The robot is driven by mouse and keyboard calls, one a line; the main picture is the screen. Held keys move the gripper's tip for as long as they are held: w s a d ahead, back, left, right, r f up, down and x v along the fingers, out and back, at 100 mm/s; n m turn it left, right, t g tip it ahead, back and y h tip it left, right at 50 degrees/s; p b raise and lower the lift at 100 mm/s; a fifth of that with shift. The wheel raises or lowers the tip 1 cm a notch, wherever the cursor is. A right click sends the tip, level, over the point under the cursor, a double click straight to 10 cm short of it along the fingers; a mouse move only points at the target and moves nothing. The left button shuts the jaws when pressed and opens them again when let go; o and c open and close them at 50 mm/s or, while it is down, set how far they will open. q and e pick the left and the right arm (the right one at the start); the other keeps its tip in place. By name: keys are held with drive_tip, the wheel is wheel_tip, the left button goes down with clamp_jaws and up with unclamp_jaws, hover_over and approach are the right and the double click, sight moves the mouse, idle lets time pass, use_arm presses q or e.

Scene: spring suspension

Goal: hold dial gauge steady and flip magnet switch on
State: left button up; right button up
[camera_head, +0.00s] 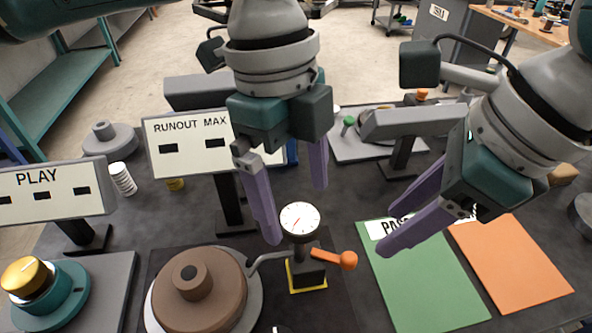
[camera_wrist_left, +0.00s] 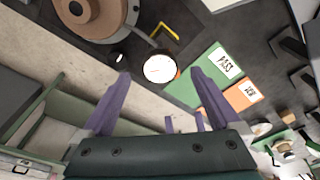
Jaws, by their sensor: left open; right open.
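The dial gauge (camera_head: 300,219) has a round white face and stands upright on a dark magnetic base (camera_head: 306,273) with a yellow outline at its foot. An orange-knobbed lever, the magnet switch (camera_head: 346,261), sticks out to the right of the base. My left gripper (camera_head: 297,212) is open, with its purple fingers above and around the gauge's area; contact cannot be told. The left wrist view shows the gauge face (camera_wrist_left: 159,69) between and beyond the open fingers. My right gripper (camera_head: 388,220) is open and empty above the green mat, to the right of the lever.
A brown disc (camera_head: 200,290) with a hub sits left of the gauge, with a thin arm reaching it. A green PASS mat (camera_head: 425,285) and an orange mat (camera_head: 512,262) lie right. Signs reading RUNOUT MAX (camera_head: 188,145) and PLAY (camera_head: 48,192) stand left.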

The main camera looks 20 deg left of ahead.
sight(301, 223)
use_arm(q)
drive_tip(key=f, duration=0.5)
drive_tip(key=d+f, duration=0.1)
drive_tip(key=f, duration=0.1)
drive_tip(key=shift+s+d+f, duration=0.1)
drive_tip(key=shift+s+f, duration=0.05)
drive_tip(key=shift+f, duration=0.15)
drive_tip(key=shift+c, duration=0.4)
clamp_jaws()
use_arm(e)
drive_tip(key=shift+c, duration=0.3)
